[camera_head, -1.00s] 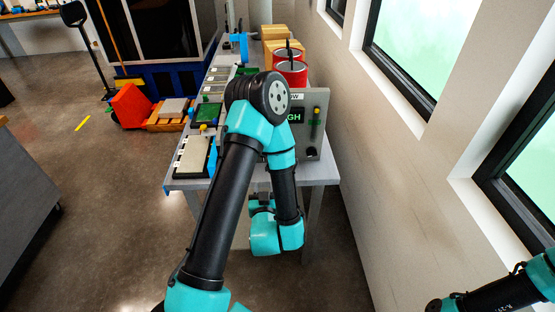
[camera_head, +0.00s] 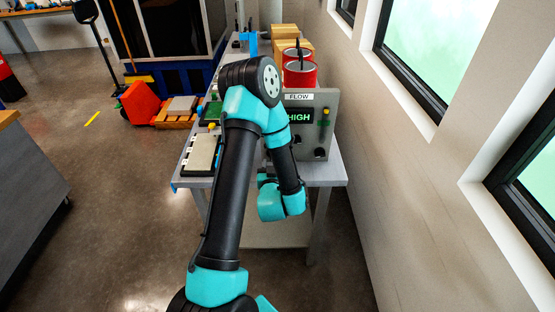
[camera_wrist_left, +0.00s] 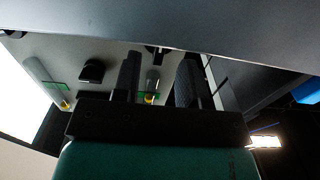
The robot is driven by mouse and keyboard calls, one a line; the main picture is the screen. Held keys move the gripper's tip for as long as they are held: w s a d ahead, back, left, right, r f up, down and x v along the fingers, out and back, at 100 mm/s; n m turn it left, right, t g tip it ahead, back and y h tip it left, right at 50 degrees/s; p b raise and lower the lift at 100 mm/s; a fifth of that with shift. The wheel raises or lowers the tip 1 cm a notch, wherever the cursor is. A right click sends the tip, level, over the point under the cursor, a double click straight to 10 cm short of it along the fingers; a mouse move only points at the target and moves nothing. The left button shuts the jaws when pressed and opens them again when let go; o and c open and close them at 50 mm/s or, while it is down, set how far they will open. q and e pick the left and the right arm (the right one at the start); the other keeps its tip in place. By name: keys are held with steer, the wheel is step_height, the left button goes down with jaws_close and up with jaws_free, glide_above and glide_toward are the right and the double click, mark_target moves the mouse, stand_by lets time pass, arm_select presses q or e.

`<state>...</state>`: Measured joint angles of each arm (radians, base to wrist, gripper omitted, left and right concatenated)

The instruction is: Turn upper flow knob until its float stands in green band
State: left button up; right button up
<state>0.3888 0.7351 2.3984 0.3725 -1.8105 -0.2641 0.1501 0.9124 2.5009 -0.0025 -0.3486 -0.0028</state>
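The grey flow panel (camera_head: 310,98) stands on the bench end under a "FLOW" label. Its display (camera_head: 299,117) reads HIGH. A tube (camera_head: 325,120) at its right has a yellow float above the green band; a dark knob (camera_head: 321,153) is below. My left arm hides the panel's left part. The left wrist view looks inverted: it shows this tube (camera_wrist_left: 45,80), its knob (camera_wrist_left: 92,70), and another tube with green and yellow (camera_wrist_left: 151,88) between my left gripper's fingers (camera_wrist_left: 160,78). They are apart; contact with a knob cannot be made out. My right gripper is out of view.
Red cans (camera_head: 300,70) and cardboard boxes (camera_head: 290,35) stand behind the panel. A pale tray (camera_head: 202,155) lies on the bench left of my arm. The wall with windows (camera_head: 425,60) runs along the right. The floor at left is mostly clear.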

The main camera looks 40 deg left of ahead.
arm_select(q)
steer(key=shift+x, duration=1.65)
jaws_close()
